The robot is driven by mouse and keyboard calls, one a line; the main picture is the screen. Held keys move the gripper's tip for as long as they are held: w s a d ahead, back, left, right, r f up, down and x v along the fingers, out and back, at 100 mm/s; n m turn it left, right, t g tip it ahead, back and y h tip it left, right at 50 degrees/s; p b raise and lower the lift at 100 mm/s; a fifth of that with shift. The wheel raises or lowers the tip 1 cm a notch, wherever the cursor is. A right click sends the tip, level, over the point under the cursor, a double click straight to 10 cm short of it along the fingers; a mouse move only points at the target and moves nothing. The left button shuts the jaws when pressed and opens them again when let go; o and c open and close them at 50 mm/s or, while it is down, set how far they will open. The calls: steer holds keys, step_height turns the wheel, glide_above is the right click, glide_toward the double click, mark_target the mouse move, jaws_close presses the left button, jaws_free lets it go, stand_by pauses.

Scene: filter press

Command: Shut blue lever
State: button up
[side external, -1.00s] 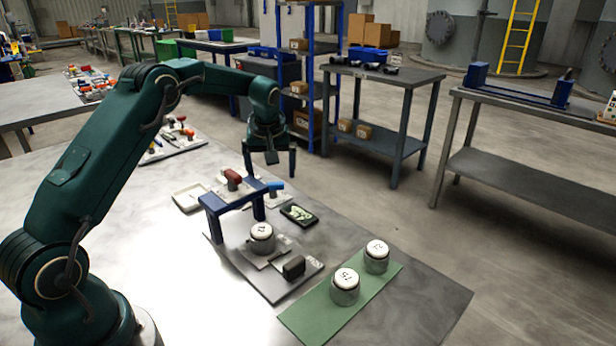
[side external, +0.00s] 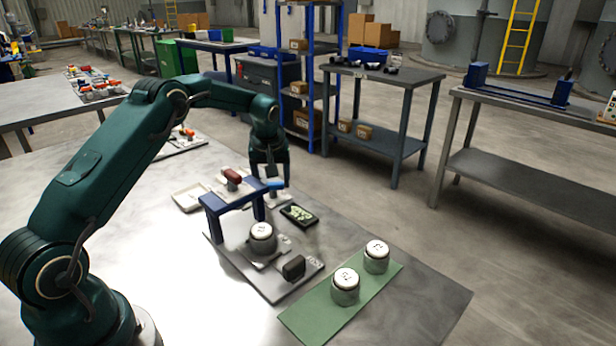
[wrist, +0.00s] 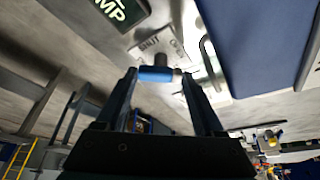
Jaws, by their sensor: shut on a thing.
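The blue lever (side external: 274,184) sits on a small pale plate behind the blue frame of the press. In the wrist view, the lever's blue handle (wrist: 157,74) lies crosswise between my two fingers, above a plate (wrist: 160,45) with the printed word SHUT and a second, partly legible label. My gripper (side external: 271,180) is down at the lever in the side view and is shut on its handle. The lever's base is partly hidden by the handle and fingers.
The blue press frame (side external: 232,200) stands close beside my gripper. Labelled canisters (side external: 345,287) stand on a green mat (side external: 310,317) at the front.

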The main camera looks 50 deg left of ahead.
steer(key=shift+s+a+m+t+h, duration=0.1)
steer(key=shift+m+t+h, duration=0.25)
steer(key=shift+m, duration=1.05)
steer(key=o, duration=1.4)
steer(key=shift+v, duration=2.6)
